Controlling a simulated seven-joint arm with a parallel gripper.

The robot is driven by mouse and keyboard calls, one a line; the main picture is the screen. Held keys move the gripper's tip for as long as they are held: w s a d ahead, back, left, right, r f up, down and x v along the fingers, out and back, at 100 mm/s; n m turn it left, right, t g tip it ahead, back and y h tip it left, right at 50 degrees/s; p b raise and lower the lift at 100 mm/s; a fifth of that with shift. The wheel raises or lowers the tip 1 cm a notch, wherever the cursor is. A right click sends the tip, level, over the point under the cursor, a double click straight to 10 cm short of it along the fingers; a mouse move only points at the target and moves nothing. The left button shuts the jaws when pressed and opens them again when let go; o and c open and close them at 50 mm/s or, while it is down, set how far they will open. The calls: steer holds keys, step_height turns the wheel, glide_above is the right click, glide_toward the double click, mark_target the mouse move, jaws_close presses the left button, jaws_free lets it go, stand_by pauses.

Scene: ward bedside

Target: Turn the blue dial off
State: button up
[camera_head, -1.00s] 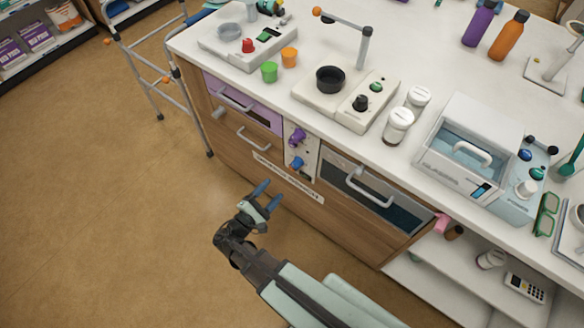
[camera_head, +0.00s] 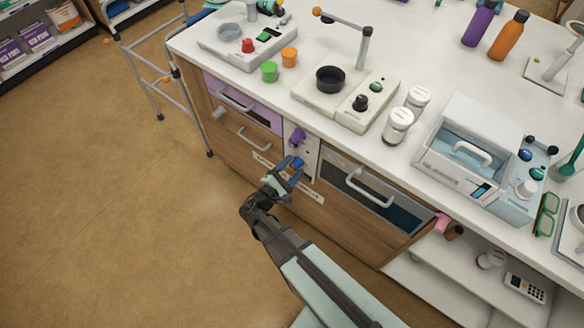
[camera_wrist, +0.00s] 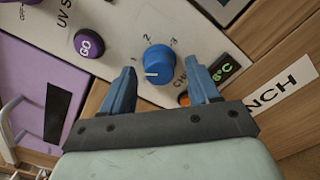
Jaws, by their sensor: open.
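The blue dial (camera_wrist: 159,63) sits on a pale control panel in the cabinet front. In the wrist view it lies between my two open fingers, with bare panel showing on both sides of it. A white pointer line shows on its left side, and the marks 1, 2 and 3 are printed around it. In the head view the blue dial (camera_head: 297,163) is partly hidden by my gripper (camera_head: 287,172), which reaches toward the panel. My gripper (camera_wrist: 160,92) is open and holds nothing. I cannot tell whether a finger touches the dial.
A purple GO knob (camera_wrist: 89,43) is on the same panel, left of the blue dial. A small green display (camera_wrist: 224,72) is on the right. An oven-like door with a grey handle (camera_head: 369,188) stands right of the panel, a purple drawer (camera_head: 243,103) left.

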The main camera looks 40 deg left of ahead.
steer(key=shift+w, duration=0.2)
steer(key=shift+c, duration=0.2)
steer(key=c, duration=1)
steer(key=shift+n, duration=0.4)
steer(key=n, duration=0.4)
steer(key=shift+n, duration=0.4)
steer(key=n, duration=0.6)
steer(key=shift+d, duration=0.15)
